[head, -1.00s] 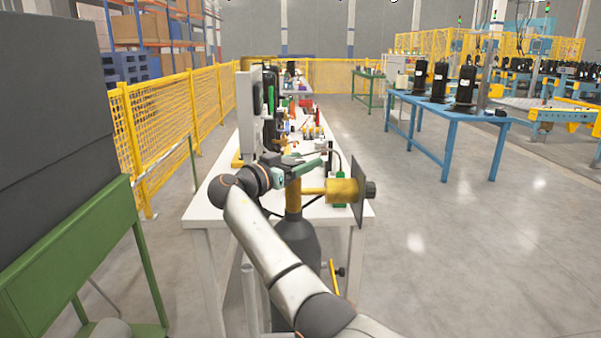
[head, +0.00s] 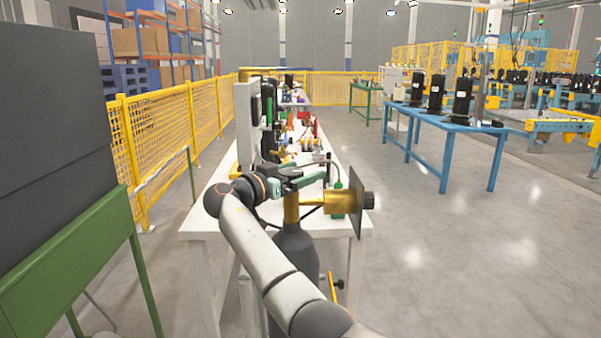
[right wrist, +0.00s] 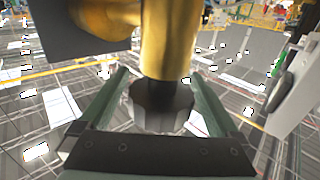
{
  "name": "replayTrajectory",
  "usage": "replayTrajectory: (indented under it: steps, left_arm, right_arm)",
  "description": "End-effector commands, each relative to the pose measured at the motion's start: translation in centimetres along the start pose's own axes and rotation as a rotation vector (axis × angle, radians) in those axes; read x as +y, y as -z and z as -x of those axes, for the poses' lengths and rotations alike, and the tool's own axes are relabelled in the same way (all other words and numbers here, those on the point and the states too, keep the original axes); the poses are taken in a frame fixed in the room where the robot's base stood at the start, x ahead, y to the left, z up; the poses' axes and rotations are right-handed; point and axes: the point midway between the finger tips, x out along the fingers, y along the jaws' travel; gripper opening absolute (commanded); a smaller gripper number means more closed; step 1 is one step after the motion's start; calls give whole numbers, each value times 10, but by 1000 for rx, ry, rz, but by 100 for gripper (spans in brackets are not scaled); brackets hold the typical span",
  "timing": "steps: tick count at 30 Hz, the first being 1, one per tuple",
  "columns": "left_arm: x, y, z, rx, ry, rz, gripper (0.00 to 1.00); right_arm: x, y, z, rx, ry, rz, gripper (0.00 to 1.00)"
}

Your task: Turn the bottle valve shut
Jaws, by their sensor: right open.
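The dark grey bottle (head: 296,255) stands upright at the near end of the white bench. Its brass valve body (head: 291,207) rises from the neck, with a brass side branch reaching right to a dark plate. My right gripper (head: 305,181) is at the top of the valve body, coming in from the left, and hides the top there. In the right wrist view its green fingers (right wrist: 162,100) are open on either side of a dark knob (right wrist: 162,105) at the end of the brass body. My left gripper is not in view.
The dark plate (head: 356,208) with a black knob (head: 369,200) stands out to the right of the valve. The white bench (head: 205,218) carries several parts farther back. A green stand (head: 60,270) is at the left.

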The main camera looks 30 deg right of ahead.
Motion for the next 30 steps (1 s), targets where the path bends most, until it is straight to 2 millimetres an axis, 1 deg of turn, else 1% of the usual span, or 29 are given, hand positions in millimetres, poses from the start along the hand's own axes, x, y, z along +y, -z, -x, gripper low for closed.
replayTrajectory:
  steps: [5,8,11,21,25,30]
  left_arm:
    - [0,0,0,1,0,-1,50]
    - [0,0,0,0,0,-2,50]
    - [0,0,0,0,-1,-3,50]
    - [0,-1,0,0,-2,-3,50]
    - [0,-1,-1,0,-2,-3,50]
    - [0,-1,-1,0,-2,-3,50]
  right_arm:
    - [0,0,0,0,1,0,98]
    - [0,0,6,0,1,0,98]
    - [-1,0,20,1,4,0,98]
    - [-1,0,93,-1,4,0,98]
    - [0,0,112,0,2,1,98]
    - [0,0,124,0,1,0,98]
